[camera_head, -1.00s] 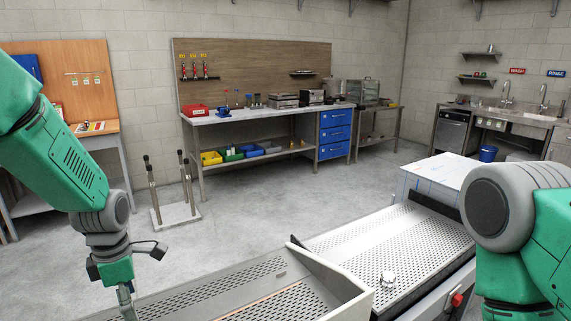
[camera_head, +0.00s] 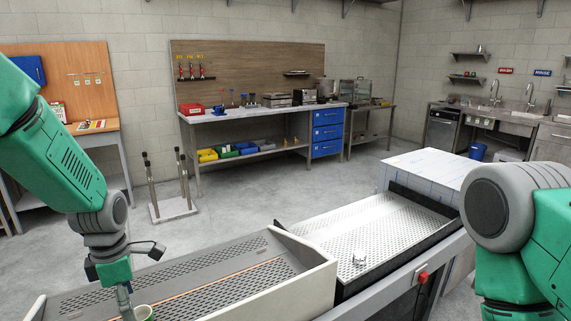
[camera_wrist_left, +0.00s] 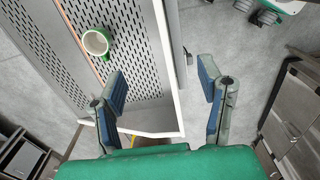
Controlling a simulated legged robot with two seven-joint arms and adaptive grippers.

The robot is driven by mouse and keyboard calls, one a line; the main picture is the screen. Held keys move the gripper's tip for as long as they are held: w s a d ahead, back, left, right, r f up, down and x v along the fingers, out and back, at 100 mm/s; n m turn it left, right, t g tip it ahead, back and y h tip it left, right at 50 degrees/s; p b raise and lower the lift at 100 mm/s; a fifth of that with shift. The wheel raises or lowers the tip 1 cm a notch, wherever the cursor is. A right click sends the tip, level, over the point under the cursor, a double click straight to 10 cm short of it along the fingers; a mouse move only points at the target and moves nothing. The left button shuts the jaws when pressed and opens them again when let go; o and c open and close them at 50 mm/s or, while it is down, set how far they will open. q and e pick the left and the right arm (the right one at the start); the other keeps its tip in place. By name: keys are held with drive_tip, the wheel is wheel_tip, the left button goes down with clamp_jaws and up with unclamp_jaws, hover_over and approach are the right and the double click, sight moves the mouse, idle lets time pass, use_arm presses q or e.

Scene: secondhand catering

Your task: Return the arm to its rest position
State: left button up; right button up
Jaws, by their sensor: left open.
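My left arm comes in from the left in the head view, bent downward, with its wrist at the bottom edge and its fingertips cut off or hidden. In the left wrist view my left gripper (camera_wrist_left: 163,82) has its two blue-padded fingers spread wide with nothing between them. A green mug with a pale inside (camera_wrist_left: 97,42) stands on the perforated tray (camera_wrist_left: 135,30), apart from the fingers.
A second perforated tray (camera_head: 400,222) with a small shiny object (camera_head: 359,258) lies right of the divider. A white-blue box top (camera_head: 432,169) is behind it. A stand with upright rods (camera_head: 172,209), a workbench (camera_head: 262,117) and sinks (camera_head: 510,113) stand farther back. Floor between is clear.

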use_arm(q)
drive_tip(key=s+d+f+m, duration=0.2)
drive_tip(key=s+f+m, duration=1.1)
drive_tip(key=s+f, duration=0.35)
drive_tip(key=s+d+f+m, duration=0.1)
drive_tip(key=s+f+m, duration=0.1)
drive_tip(key=s+m, duration=0.45)
drive_tip(key=s+d+f+m, duration=0.1)
drive_tip(key=s+f+m, duration=0.1)
drive_tip(key=s+m, duration=0.4)
wheel_tip(320, 180, down, 10)
drive_tip(key=s+b, duration=0.1)
drive_tip(key=b, duration=0.9)
drive_tip(key=shift+t, duration=0.3)
use_arm(e)
wheel_tip(320, 180, down, 10)
drive_tip(key=shift+f, duration=0.25)
